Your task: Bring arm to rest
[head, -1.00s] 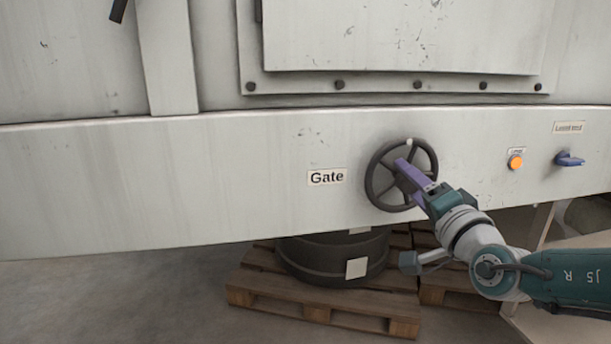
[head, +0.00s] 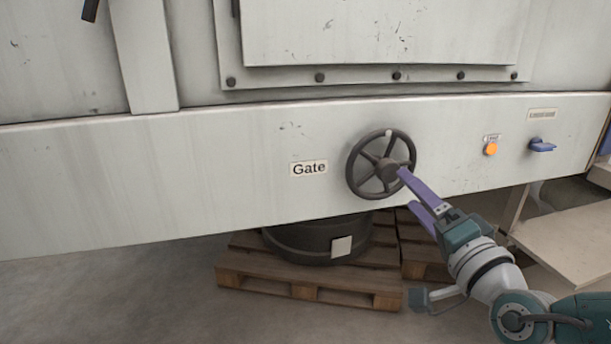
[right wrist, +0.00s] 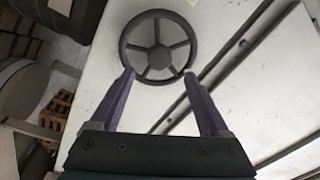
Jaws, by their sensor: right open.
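My right gripper (head: 408,188) is in front of the machine, at the lower right of the handwheel (head: 381,164) in the head view. Its two purple fingers are spread apart with nothing between them. In the right wrist view the open fingers (right wrist: 158,75) point toward the dark spoked handwheel (right wrist: 158,47), which lies just beyond the fingertips. The gripper appears clear of the wheel, though one fingertip overlaps its rim in the head view. My left gripper is not in view.
An orange button (head: 490,149) and a blue switch handle (head: 541,145) are to the right. A dark drum (head: 318,240) stands on a wooden pallet (head: 305,279) below. Grey floor is free at left.

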